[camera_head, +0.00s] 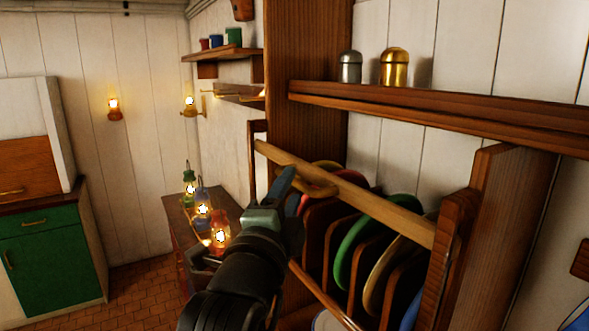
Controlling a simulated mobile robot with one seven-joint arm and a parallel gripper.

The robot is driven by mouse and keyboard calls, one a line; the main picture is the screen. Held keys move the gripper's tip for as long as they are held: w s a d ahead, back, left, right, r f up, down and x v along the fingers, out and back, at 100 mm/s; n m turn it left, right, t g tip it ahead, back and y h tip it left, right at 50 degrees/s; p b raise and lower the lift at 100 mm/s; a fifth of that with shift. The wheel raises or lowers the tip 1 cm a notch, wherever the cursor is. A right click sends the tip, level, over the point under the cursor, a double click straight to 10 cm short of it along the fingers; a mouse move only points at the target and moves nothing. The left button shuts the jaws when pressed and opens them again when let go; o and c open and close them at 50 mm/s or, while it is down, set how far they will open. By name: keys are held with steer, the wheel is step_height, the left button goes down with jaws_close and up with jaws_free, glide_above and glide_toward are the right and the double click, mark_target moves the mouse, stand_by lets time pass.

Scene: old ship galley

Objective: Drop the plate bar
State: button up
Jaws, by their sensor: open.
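The plate bar (385,205) is a light wooden rail running slantwise across the front of a plate rack, from the upper left to the right post. A curved wooden piece (318,188) shows at the bar near my gripper. My gripper (291,190) is open, close to the bar's left part and in front of it in the picture. I cannot tell whether it touches the bar. Coloured plates, including a green one (352,240), stand upright between wooden dividers behind the bar. My arm hides the rack's lower left.
A wooden shelf (450,112) with a silver and a brass shaker runs above the rack. A wooden post (308,70) stands at the rack's left. Lit lanterns (203,210) stand on a cabinet at left. A green cabinet (50,260) stands farther left, with open tiled floor beside it.

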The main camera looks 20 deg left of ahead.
mark_target(293, 185)
steer(key=shift+w+a+r+p, duration=0.15)
steer(key=shift+w+p, duration=0.1)
steer(key=shift+w, duration=0.6)
steer(key=shift+w+a+r+p, duration=0.1)
steer(key=shift+w+p, duration=0.1)
steer(key=shift+w, duration=0.65)
steer(key=shift+c, duration=0.3)
jaws_close()
